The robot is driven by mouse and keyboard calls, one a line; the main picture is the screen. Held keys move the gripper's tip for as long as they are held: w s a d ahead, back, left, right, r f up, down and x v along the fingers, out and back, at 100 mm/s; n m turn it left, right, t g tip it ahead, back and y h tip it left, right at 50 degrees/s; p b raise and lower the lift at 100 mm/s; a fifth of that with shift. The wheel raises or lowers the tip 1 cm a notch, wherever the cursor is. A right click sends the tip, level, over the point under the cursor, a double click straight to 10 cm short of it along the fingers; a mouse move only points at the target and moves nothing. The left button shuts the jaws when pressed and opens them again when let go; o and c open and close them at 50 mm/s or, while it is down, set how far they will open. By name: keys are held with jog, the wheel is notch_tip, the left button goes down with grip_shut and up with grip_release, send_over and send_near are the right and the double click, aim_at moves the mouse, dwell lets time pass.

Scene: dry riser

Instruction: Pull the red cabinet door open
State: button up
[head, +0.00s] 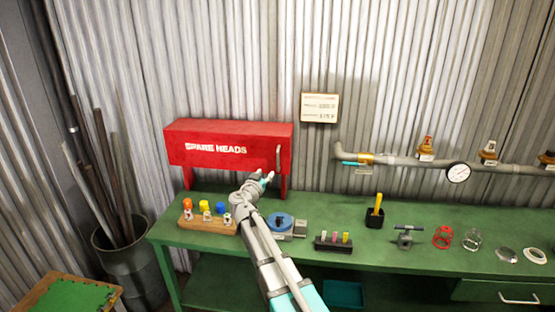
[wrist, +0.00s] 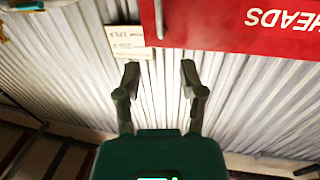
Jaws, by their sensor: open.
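The red cabinet (head: 225,157), lettered "SPARE HEADS", stands on red legs at the back of the green bench, and its door looks shut. A pale upright handle (head: 278,157) is at the right end of its front. My gripper (head: 268,179) is open and empty, just below and slightly left of the handle in the head view. In the wrist view, which looks upside down, the cabinet (wrist: 235,28) fills the top right. The handle (wrist: 159,18) is at its left edge, apart from my open gripper (wrist: 159,78), whose fingers touch nothing.
The green bench (head: 380,262) holds a wooden block (head: 208,224) with coloured heads, a blue round tool (head: 280,222) and a black rack (head: 333,242) near my arm. A pipe with a gauge (head: 458,172) runs along the corrugated wall. A label (head: 320,107) hangs right of the cabinet.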

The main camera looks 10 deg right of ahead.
aim_at(278, 158)
jog(key=x, duration=1.3)
jog(key=shift+w+d+f, duration=0.1)
jog(key=shift+w+d, duration=0.2)
grip_shut()
dwell(0.3)
